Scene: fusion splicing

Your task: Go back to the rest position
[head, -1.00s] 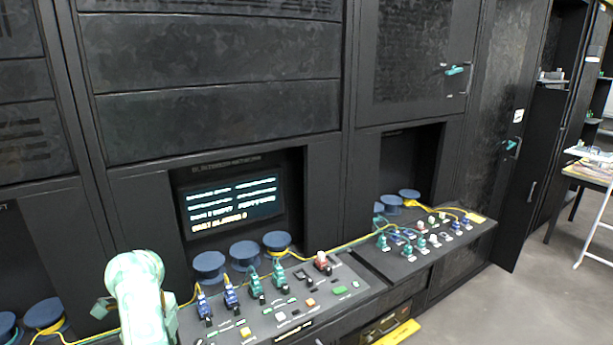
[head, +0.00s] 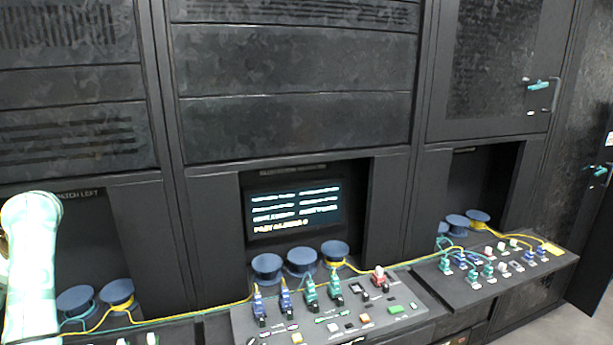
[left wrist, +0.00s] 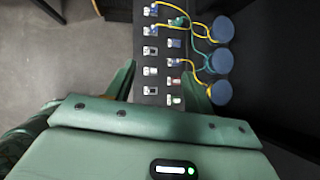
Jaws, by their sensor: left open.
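My left arm (head: 32,265), pale green, stands at the left edge of the head view; its gripper cannot be made out there. In the left wrist view my left gripper (left wrist: 160,68) has its two green fingers spread apart, with nothing held between them. Beyond the fingers lies a dark panel (left wrist: 150,60) with rows of small connectors, several with blue, green or yellow leads. I cannot tell the height of the fingers above it. My right gripper is in neither view.
A sloped centre console (head: 375,325) carries blue and green connectors and small buttons below a lit screen (head: 295,212). Another console (head: 500,280) stands to the right. Yellow cable (head: 395,265) runs between them. Blue round spools (head: 302,262) sit behind. Open floor (left wrist: 60,60) shows at left in the wrist view.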

